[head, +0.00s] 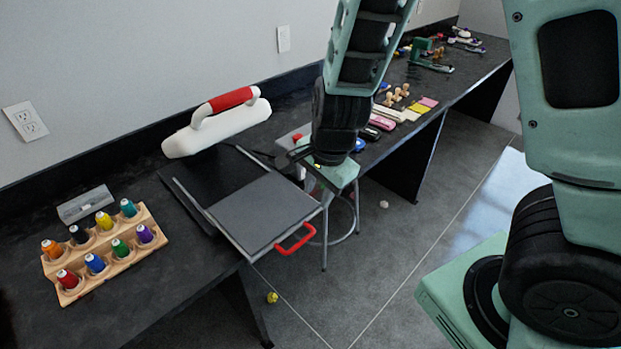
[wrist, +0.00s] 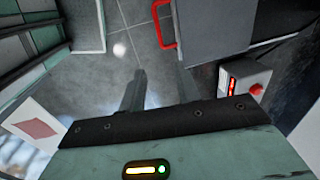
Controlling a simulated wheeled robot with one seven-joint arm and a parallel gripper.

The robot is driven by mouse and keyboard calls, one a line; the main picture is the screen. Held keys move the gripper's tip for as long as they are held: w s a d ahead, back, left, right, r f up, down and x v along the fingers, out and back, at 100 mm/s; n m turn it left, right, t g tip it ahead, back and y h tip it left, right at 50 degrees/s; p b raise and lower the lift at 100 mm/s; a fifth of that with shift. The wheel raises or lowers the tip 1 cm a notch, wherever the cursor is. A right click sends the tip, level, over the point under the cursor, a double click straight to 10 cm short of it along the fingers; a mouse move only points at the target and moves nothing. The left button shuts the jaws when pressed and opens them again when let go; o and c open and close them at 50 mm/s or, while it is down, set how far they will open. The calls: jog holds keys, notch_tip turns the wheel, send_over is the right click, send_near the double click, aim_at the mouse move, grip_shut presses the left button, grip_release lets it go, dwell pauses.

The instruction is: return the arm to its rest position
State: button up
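My gripper (head: 297,158) hangs from my arm in the upper middle of the head view, above the right side of the heat press. In the wrist view its two dark fingers (wrist: 160,85) stand apart with bare floor showing between them, so it is open and empty. The heat press has a white upper part with a red grip (head: 230,99), raised at the back. Its grey lower plate (head: 262,210) is pulled out to the front, with a red handle (head: 297,240). The handle also shows in the wrist view (wrist: 163,24).
A wooden rack (head: 108,255) of several thread spools and a grey box (head: 86,204) stand left on the dark bench. A control box with a red button (wrist: 245,85) is right of my fingers. Open floor lies right.

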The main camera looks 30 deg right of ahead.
jog(key=s+a+r+n+g, duration=0.1)
jog(key=s+a+r+n, duration=0.3)
jog(key=s+n, duration=0.5)
jog(key=s+a+r+n+g, duration=0.1)
jog(key=s+a+r+n, duration=0.4)
jog(key=n, duration=0.8)
jog(key=s+r, duration=0.1)
jog(key=s, duration=0.2)
jog(key=shift+s+r, duration=0.2)
jog(key=shift+s, duration=0.15)
